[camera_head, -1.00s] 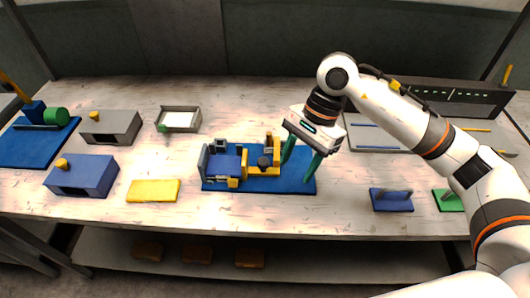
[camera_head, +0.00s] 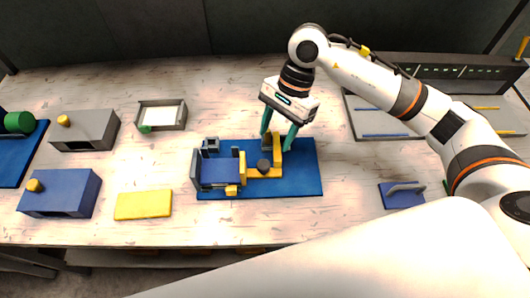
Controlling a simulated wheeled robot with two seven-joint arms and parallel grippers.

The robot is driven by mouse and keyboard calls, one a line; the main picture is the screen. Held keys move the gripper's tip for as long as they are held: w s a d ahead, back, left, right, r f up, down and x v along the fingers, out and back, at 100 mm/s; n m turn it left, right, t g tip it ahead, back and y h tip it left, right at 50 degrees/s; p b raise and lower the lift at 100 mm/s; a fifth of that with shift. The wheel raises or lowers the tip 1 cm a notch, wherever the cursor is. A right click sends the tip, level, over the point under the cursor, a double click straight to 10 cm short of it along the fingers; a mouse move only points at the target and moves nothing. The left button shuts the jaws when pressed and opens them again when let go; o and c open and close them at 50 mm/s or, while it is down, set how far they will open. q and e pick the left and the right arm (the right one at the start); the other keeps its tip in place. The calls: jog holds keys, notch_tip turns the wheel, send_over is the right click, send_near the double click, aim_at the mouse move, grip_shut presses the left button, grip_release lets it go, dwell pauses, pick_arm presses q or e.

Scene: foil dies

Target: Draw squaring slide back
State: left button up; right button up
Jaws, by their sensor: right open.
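The squaring slide (camera_head: 264,173) is a yellow piece with a dark round knob and a yellow upright at its right end. It sits on a blue base board (camera_head: 305,183), against the right side of a blue block with grey walls (camera_head: 218,172). My right gripper (camera_head: 278,143) is open, with green fingers pointing down at the slide's yellow upright. One finger is left of the upright's top and one right of it; whether they touch it I cannot tell. The upright partly hides the fingertips. My left gripper is not in view.
Left of the board are a yellow plate (camera_head: 143,204), a blue box (camera_head: 60,194), a grey box (camera_head: 84,131) and a small grey tray (camera_head: 163,116). A blue block with a handle (camera_head: 402,195) lies to the right. The table in front of the board is clear.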

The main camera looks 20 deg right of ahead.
aim_at(265, 163)
jog(key=p+x, duration=0.1)
jog(key=x, duration=0.6)
jog(key=shift+w+a+f+p, duration=0.15)
jog(key=shift+f+p, duration=0.1)
jog(key=shift+p, duration=0.1)
jog(key=shift+a+f, duration=0.15)
jog(key=shift+f, duration=0.35)
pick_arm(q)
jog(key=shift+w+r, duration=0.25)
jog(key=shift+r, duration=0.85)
pick_arm(e)
jog(key=shift+f, duration=0.1)
grip_shut()
jog(key=d+b, duration=0.1)
jog(key=d, duration=0.1)
jog(key=s+d+b, duration=0.1)
jog(key=d+b, duration=0.1)
jog(key=s+d+b, duration=0.1)
jog(key=d, duration=0.2)
jog(key=shift+s+f+b, duration=0.1)
jog(key=shift+b, duration=0.2)
jog(key=shift+d, duration=0.1)
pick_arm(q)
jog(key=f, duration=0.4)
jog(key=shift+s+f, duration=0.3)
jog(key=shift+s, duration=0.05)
